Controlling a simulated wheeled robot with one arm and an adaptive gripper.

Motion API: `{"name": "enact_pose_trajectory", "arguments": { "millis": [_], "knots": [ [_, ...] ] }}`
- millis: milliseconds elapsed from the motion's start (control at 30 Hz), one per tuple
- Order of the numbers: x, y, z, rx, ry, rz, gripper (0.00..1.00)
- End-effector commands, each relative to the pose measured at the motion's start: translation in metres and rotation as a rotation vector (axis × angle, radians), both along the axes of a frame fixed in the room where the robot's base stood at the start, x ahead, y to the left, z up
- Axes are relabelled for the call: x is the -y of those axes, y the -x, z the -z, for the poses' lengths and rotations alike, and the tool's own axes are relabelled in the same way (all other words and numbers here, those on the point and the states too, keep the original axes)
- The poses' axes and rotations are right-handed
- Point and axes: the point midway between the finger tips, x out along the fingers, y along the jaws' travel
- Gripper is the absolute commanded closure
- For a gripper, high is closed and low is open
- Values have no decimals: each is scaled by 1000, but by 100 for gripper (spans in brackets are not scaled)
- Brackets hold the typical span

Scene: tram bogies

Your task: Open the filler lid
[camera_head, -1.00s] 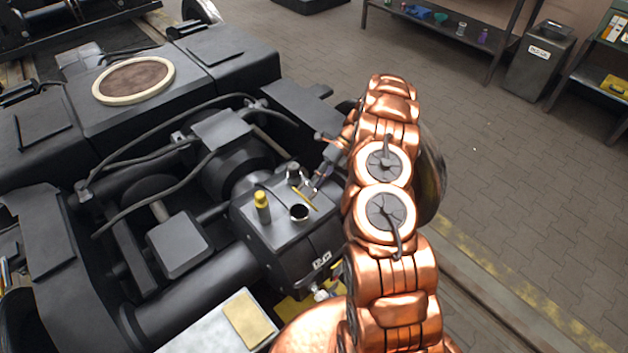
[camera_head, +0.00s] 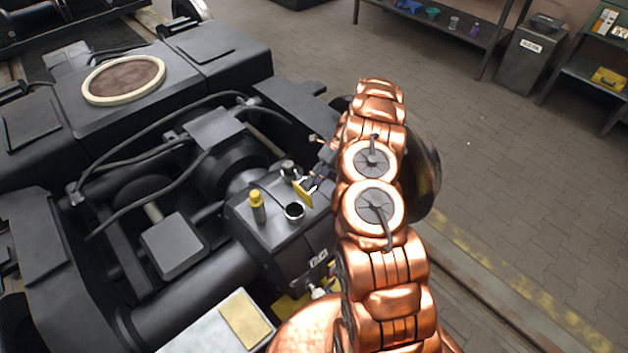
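The gearbox housing (camera_head: 260,238) has a round filler neck (camera_head: 295,211) on its top, and its dark mouth is uncovered. The yellow filler lid (camera_head: 303,194) stands tilted up behind and to the right of the neck, its flat face partly toward the camera. My gripper (camera_head: 314,184) is right at the lid's right side, coming in from the upper right. Its fingers are small, dark and partly hidden by the arm. I cannot tell whether they touch the lid or are shut.
A yellow-capped post (camera_head: 257,205) stands left of the neck, and a dark-topped metal fitting (camera_head: 288,170) behind it. Cables and a motor lie to the left. A pale box with a tan pad (camera_head: 246,320) is in front. The paved floor on the right is clear.

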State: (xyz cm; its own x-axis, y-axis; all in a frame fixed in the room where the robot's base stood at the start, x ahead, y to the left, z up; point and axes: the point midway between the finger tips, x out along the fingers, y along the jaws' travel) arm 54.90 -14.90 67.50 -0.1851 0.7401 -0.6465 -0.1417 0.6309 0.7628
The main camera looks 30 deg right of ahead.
Motion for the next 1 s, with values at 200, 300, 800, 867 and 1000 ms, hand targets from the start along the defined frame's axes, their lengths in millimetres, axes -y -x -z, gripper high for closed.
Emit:
{"name": "enact_pose_trajectory", "arguments": {
  "millis": [200,300,800,867,1000],
  "knots": [
    [0,3,-9,8,-4,1,61],
    [0,3,-10,10,-5,2,61],
    [24,-4,-31,12,-5,1,61],
    [29,-6,-35,13,-4,2,61],
    [42,-8,-45,10,-4,3,61]
  ]
}}
